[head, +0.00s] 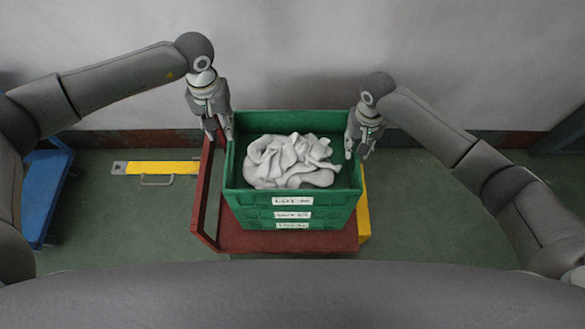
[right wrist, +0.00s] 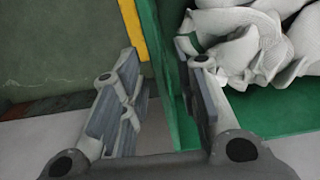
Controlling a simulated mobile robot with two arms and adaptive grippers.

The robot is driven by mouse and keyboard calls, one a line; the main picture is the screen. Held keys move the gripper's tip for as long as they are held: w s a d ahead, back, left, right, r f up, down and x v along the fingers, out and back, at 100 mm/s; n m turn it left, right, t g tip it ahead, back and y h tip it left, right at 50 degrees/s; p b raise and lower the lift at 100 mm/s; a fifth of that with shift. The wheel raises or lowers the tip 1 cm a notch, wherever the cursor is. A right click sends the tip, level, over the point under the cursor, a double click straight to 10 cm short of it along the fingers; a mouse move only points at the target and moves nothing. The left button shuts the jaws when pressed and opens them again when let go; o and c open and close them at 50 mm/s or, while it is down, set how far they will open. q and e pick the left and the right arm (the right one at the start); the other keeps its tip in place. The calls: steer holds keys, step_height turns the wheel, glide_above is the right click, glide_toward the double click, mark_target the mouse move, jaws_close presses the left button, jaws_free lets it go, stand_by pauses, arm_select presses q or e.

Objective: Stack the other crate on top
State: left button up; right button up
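A green crate (head: 236,160) holding crumpled white socks (head: 290,162) tops a stack on a red dolly (head: 205,215). Several white labels one above another on the front suggest nested or stacked crates; the lower ones are mostly hidden. My left gripper (head: 219,132) is at the crate's left rim, its fingers apart. My right gripper (head: 356,150) is at the right rim. In the right wrist view the right gripper (right wrist: 160,80) is open, with one finger outside the green wall (right wrist: 165,45) and one inside, by the socks (right wrist: 240,45). I cannot tell whether the fingers touch the wall.
A yellow piece (head: 363,215) shows beside the stack's right side. A yellow floor plate with a handle (head: 160,168) lies to the left. A blue cart (head: 45,190) stands at the far left. A grey wall is close behind the stack; the right floor is clear.

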step_height(320, 180, up, 11)
stand_by(0.3)
steer(key=shift+s+f, duration=0.1)
steer(key=shift+f, duration=0.1)
stand_by(0.3)
